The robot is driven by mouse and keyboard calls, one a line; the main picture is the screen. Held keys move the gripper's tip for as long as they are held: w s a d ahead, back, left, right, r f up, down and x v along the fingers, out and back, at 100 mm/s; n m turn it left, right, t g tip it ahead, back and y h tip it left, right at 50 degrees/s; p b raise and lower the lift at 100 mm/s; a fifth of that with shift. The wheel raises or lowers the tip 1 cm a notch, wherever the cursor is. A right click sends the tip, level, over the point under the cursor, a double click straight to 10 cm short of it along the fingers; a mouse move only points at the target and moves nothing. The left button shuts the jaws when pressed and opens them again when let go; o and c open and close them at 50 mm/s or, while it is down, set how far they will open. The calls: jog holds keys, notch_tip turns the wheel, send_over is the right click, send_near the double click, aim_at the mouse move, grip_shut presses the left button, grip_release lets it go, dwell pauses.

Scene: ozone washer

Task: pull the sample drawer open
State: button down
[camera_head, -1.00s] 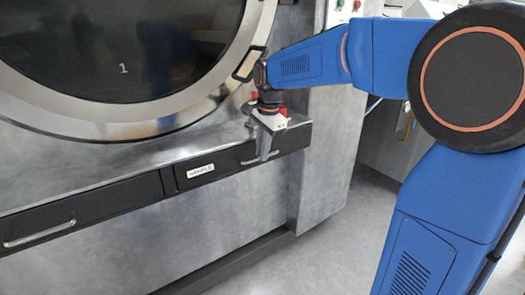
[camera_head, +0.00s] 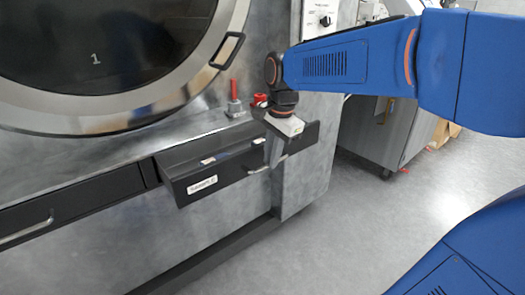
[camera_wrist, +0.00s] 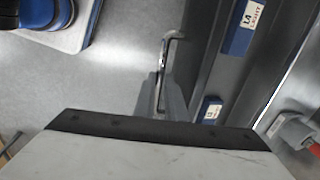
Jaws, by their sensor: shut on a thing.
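The sample drawer (camera_head: 232,172) is a dark drawer with a white label at its left end. It stands pulled out from the washer front, and part of its inside shows from above. My gripper (camera_head: 275,157) is at the right part of the drawer front, shut on the metal drawer handle (camera_head: 258,170). In the wrist view, the fingers (camera_wrist: 160,105) close around the handle bar (camera_wrist: 167,70). Two blue-and-white labelled items lie in the drawer, one near the top (camera_wrist: 243,27) and one lower (camera_wrist: 210,109).
A second drawer with a metal handle (camera_head: 27,229) is closed at the left. The round washer door (camera_head: 120,115) is above. A red-handled valve (camera_head: 234,98) stands on the ledge behind the drawer. The floor (camera_head: 330,235) in front is clear.

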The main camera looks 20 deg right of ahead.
jog(key=shift+s+d+r, duration=0.1)
jog(key=shift+s, duration=0.15)
jog(key=c, duration=1.8)
grip_release()
jog(key=s+r, duration=0.1)
jog(key=r, duration=0.4)
jog(key=s+r, duration=0.1)
jog(key=r, duration=0.5)
jog(key=s+d+r, duration=0.1)
jog(key=r, duration=0.5)
